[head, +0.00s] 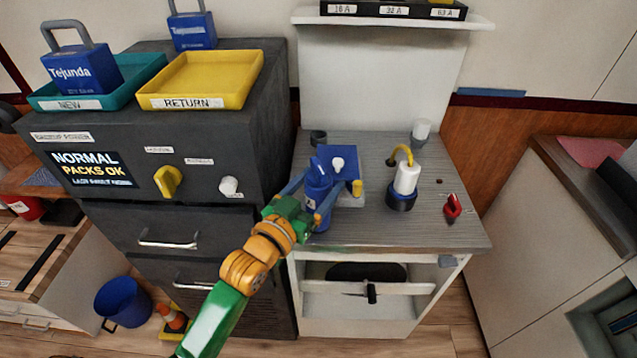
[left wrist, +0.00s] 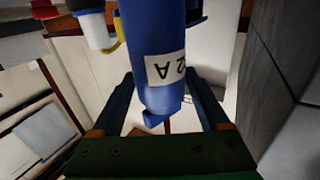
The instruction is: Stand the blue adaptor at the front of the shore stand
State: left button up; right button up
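The blue adaptor (head: 318,190) is an upright-looking blue cylinder over the front left of the grey shore stand top (head: 400,228). In the left wrist view, the adaptor (left wrist: 155,40) shows a white label ending in "2 A". My left gripper (head: 306,190) has a finger on each side of the adaptor and looks closed on it; its fingers (left wrist: 160,95) also flank it in the left wrist view. I cannot tell whether the adaptor's lower end touches the top. My right gripper is not in view.
A blue socket block (head: 345,166) with a yellow cap is just behind the adaptor. A white plug with a blue base (head: 403,188) and a red clip (head: 452,206) stand to the right. The dark cabinet (head: 258,140) rises close on the left. The stand's front middle is clear.

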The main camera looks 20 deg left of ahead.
pick_arm(q)
jog(key=shift+o, duration=0.6)
jog(key=shift+r, duration=0.1)
jog(key=v, duration=1.2)
jog(key=shift+r, duration=0.1)
